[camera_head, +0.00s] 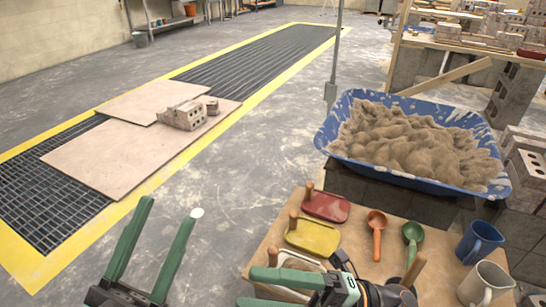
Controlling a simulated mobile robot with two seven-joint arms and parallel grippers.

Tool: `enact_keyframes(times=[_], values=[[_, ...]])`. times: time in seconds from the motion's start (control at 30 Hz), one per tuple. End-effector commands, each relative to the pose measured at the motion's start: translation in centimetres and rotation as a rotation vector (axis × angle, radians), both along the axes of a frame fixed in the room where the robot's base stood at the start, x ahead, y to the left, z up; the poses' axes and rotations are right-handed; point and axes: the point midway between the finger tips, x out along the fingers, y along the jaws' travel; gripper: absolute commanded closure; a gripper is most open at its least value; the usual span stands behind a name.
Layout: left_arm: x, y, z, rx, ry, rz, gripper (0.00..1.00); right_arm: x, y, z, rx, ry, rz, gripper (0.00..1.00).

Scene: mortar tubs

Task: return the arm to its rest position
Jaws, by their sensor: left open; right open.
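My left gripper (171,207) is at the lower left, over the grey floor beside the yellow-edged grating. Its two green fingers are spread wide and point up the picture, with nothing between them. My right gripper (246,287) is at the bottom centre, over the near part of the tan worktable (345,238). Its green fingers point left and are apart, with no held object visible. It partly hides a pale float (300,262) and a dark round item with a wooden handle (413,271).
A red float (326,206), yellow float (312,237), orange scoop (376,228), green scoop (412,238), blue mug (478,242) and pale mug (485,284) crowd the worktable. A blue tub (345,150) of sandy mortar stands behind. A thin pole (333,75) rises left of it.

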Motion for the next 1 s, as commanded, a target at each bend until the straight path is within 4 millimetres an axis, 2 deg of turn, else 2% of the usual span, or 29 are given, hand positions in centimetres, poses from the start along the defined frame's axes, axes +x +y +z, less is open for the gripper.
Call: enact_keyframes(times=[0.03,0.1,0.2,0.4,0.5,0.57,0.77,1.0], values=[[0.0,0.0,0.0,0.000,0.000,0.000,0.50,-0.4,-1.2,2.6,0.131,0.055,-0.056,0.35],[0.0,0.0,0.0,0.000,0.000,0.000,0.50,-0.4,-3.3,5.6,0.282,0.130,-0.134,0.35],[0.0,0.0,0.0,0.000,0.000,0.000,0.50,0.0,-6.5,8.4,0.449,0.237,-0.237,0.35],[0.0,0.0,0.0,0.000,0.000,0.000,0.50,0.7,-12.0,10.9,0.663,0.444,-0.402,0.35],[0.4,0.1,0.5,0.001,0.024,0.006,0.50,1.3,-13.9,11.8,0.716,0.542,-0.470,0.35],[1.6,0.2,0.5,0.005,0.091,0.022,0.50,2.5,-13.9,11.8,0.699,0.589,-0.503,0.35],[4.7,0.8,-1.1,0.014,0.311,0.071,0.50,5.6,-14.4,10.2,0.654,0.775,-0.629,0.35],[7.2,2.0,-4.8,0.031,0.665,0.140,0.50,8.1,-15.6,6.4,0.564,1.079,-0.825,0.35]])
